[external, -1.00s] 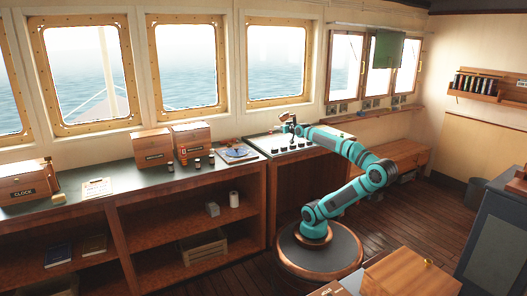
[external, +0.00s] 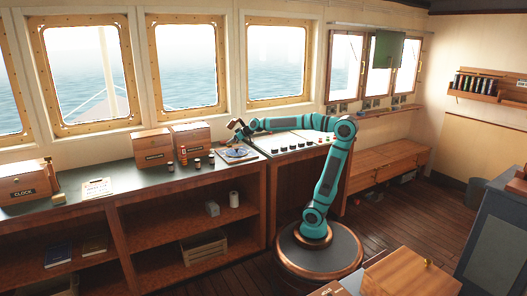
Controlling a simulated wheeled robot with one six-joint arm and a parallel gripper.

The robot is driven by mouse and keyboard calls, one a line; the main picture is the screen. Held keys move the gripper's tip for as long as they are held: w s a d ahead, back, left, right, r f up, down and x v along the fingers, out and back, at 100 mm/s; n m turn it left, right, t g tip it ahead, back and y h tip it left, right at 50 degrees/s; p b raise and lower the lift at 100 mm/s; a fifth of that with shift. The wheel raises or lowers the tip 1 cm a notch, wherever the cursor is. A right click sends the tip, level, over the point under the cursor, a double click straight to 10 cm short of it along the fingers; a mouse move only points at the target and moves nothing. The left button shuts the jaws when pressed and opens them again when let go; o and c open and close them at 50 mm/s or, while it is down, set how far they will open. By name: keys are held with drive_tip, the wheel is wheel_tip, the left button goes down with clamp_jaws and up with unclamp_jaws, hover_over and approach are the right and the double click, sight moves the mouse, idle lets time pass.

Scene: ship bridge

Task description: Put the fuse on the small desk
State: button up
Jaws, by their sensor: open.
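My gripper (external: 236,131) is open and empty, above the blue round disc (external: 237,153) on the dark counter. I cannot tell for sure which thing is the fuse. A small upright red-orange cylinder (external: 183,156) stands on the counter in front of the wooden boxes, left of my gripper and apart from it. Two small dark jars, one left (external: 197,164) and one right (external: 211,159), stand between it and the disc. Which piece of furniture is the small desk is unclear; a low wooden bench or desk (external: 392,160) stands under the right-hand windows.
Two wooden boxes, one left (external: 153,147) and one right (external: 191,138), stand at the back of the counter (external: 125,180). A sloped white console (external: 292,143) lies under my forearm. A wall rack (external: 478,84) holds several cylinders. Open floor (external: 410,210) lies right of my base.

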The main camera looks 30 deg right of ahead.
drive_tip(key=a, duration=0.1)
approach(212, 151)
drive_tip(key=w+f, duration=0.1)
drive_tip(key=w+a+f, duration=0.1)
drive_tip(key=w+f, duration=0.1)
drive_tip(key=shift+w+a+f, duration=0.15)
drive_tip(key=shift+a+f, duration=0.05)
drive_tip(key=shift+a, duration=0.1)
drive_tip(key=shift+x, duration=3.25)
drive_tip(key=shift+w+r, duration=0.1)
drive_tip(key=shift+w, duration=0.05)
drive_tip(key=c, duration=1.1)
drive_tip(key=shift+c, duration=0.2)
drive_tip(key=shift+r, duration=0.1)
